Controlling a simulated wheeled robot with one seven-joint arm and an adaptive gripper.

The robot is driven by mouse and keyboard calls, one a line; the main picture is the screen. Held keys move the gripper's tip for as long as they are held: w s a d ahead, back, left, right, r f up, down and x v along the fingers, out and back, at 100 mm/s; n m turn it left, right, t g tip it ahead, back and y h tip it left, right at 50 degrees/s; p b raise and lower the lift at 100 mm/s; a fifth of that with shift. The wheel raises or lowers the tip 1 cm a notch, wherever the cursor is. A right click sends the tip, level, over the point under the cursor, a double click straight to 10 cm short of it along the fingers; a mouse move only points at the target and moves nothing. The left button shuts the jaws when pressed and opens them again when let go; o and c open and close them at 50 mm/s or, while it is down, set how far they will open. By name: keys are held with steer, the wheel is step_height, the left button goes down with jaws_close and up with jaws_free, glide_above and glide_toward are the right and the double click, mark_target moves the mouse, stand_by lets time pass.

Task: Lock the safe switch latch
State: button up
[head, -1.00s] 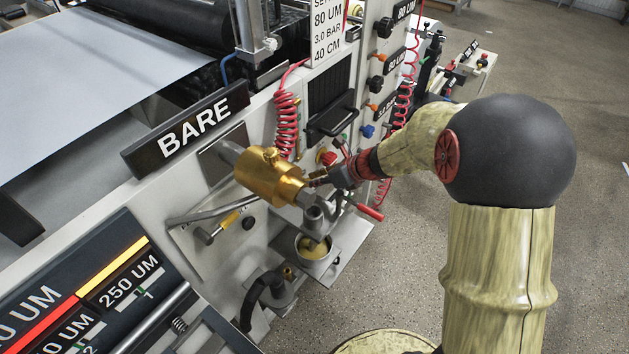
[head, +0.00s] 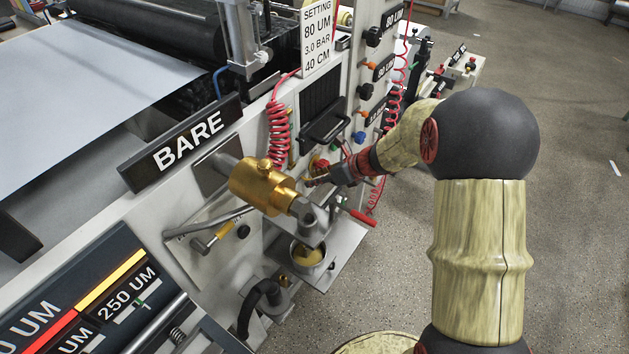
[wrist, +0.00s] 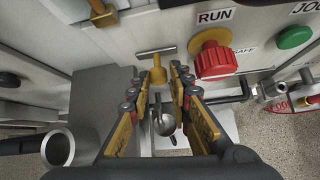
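In the wrist view a red knob (wrist: 216,60) with a yellow collar sits on the machine's panel, under a RUN label (wrist: 215,15) and beside a partly hidden SAFE label (wrist: 244,50). This appears to be the safe switch; I cannot make out its latch clearly. The knob also shows small in the head view (head: 320,166). My gripper (wrist: 158,78) is open, its fingers left of and below the knob and apart from it. In the head view my gripper (head: 312,182) is just below the knob.
A brass cylinder (head: 262,185) stands close left of my gripper, above a cup (head: 308,255) on a bracket. A green button (wrist: 294,37) is right of the knob. A red-ended lever (head: 361,217) sticks out below my wrist. Open floor (head: 575,200) lies to the right.

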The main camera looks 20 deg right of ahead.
steer(key=o, duration=0.4)
steer(key=shift+w+d, duration=0.1)
steer(key=shift+d, duration=0.05)
steer(key=shift+o, duration=0.2)
steer(key=v, duration=1.2)
steer(key=shift+w, duration=0.1)
steer(key=s+a+r+n+g+h, duration=0.25)
steer(key=s+a+r+n, duration=0.55)
steer(key=s+a+n, duration=0.45)
steer(key=s+d+r+n+h, duration=0.1)
steer(key=s+r+n, duration=0.1)
steer(key=s+n, duration=0.4)
steer(key=s+d+r+n+t+h, duration=0.1)
steer(key=s+d+r+n+h, duration=0.1)
steer(key=s+n, duration=0.5)
steer(key=n, duration=0.4)
steer(key=shift+n, duration=0.35)
